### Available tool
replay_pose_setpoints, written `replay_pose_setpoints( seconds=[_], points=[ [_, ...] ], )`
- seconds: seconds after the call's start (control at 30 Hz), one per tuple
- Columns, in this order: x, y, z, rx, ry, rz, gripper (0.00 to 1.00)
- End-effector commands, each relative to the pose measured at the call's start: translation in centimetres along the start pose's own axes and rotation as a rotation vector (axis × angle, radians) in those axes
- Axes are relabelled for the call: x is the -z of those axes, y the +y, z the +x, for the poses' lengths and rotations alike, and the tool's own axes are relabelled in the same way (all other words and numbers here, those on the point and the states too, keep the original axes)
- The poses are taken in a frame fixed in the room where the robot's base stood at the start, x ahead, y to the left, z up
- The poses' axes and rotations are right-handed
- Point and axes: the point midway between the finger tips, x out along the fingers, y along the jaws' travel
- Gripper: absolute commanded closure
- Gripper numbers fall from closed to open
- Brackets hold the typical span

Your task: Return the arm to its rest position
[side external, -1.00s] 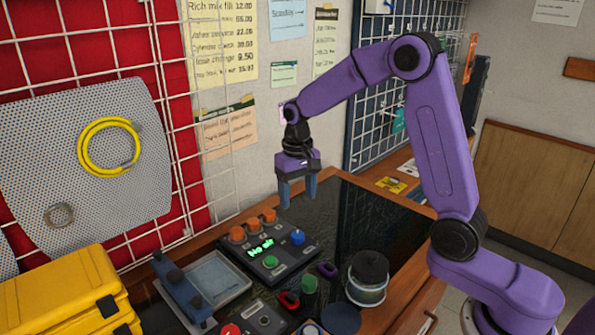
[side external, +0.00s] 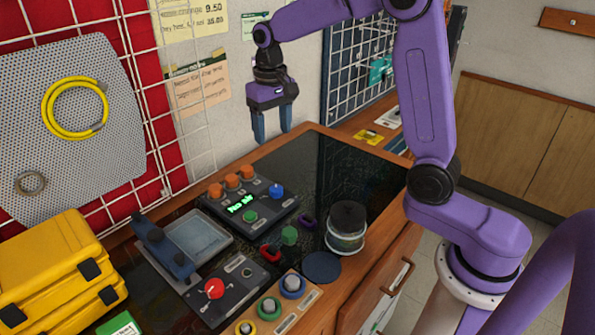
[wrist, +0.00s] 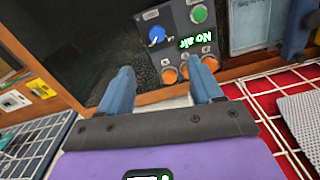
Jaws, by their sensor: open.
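My purple arm holds my gripper (side external: 272,124) above the back of the dark bench top. Its two blue fingers point down, apart, with nothing between them. In the wrist view my gripper (wrist: 165,88) also shows open and empty. The same box (wrist: 180,42) shows upside down beyond the fingertips in the wrist view. The gripper does not touch it.
Yellow cases (side external: 50,270) stand left. Wire grids (side external: 355,65) line the wall. The bench's back right is clear.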

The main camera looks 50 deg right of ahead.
Motion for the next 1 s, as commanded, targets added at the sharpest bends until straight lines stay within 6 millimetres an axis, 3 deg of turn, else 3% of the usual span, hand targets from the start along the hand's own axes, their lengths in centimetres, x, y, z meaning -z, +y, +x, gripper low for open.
replay_pose_setpoints(
  seconds=[0.2,0.5,0.77,1.0],
  points=[
    [-3.9,-2.0,-0.1,0.002,0.004,-0.184,0.35],
    [-10.4,-3.2,0.3,0.006,0.009,-0.450,0.35],
    [-16.7,-2.7,0.9,0.009,0.012,-0.680,0.35],
    [-22.5,-1.1,1.7,0.013,0.016,-0.894,0.35]
  ],
)
